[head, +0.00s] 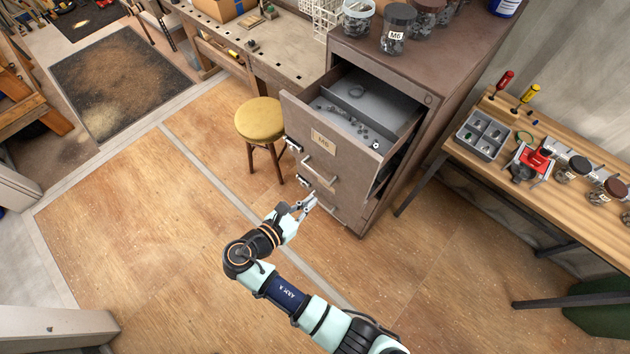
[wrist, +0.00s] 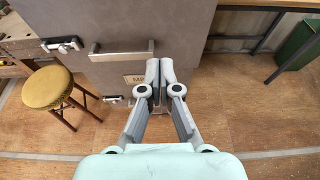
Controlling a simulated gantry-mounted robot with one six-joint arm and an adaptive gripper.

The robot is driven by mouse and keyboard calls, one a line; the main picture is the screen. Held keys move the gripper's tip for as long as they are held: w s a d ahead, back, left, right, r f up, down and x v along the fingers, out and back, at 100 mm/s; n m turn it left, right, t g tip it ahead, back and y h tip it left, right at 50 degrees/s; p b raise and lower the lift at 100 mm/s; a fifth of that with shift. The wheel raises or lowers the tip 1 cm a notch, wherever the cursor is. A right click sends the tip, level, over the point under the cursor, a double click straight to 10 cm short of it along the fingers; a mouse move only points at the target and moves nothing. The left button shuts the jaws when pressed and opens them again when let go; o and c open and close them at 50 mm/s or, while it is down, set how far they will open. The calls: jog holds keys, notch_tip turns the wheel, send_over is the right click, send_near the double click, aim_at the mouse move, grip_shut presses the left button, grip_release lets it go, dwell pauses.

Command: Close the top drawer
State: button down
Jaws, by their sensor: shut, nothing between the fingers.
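The top drawer (head: 330,142) of the brown metal cabinet (head: 372,205) is pulled open in the head view. Small metal parts lie in it, and its front carries a label and a bar handle (head: 319,171). My gripper (head: 307,204) is shut and empty, below the open drawer's front and close to the lower cabinet front. In the wrist view my gripper (wrist: 159,66) shows with its fingers together in front of the cabinet front. A bar handle (wrist: 122,50) is to the left of the fingertips there. The fingers partly cover a label below it, and I cannot tell whether they touch the cabinet.
A yellow round stool (head: 259,119) stands left of the cabinet. Jars (head: 397,30) stand on the cabinet top. A wooden workbench (head: 540,170) with tools and a grey parts tray (head: 482,134) is on the right. The wooden floor left of my arm is clear.

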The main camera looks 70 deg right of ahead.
send_near(342, 174)
jog(key=x, duration=0.5)
jog(key=shift+s+d+f+p, duration=0.1)
jog(key=shift+f+p, duration=0.1)
jog(key=shift+p, duration=0.1)
jog(key=shift+s+d, duration=0.25)
jog(key=shift+d, duration=0.4)
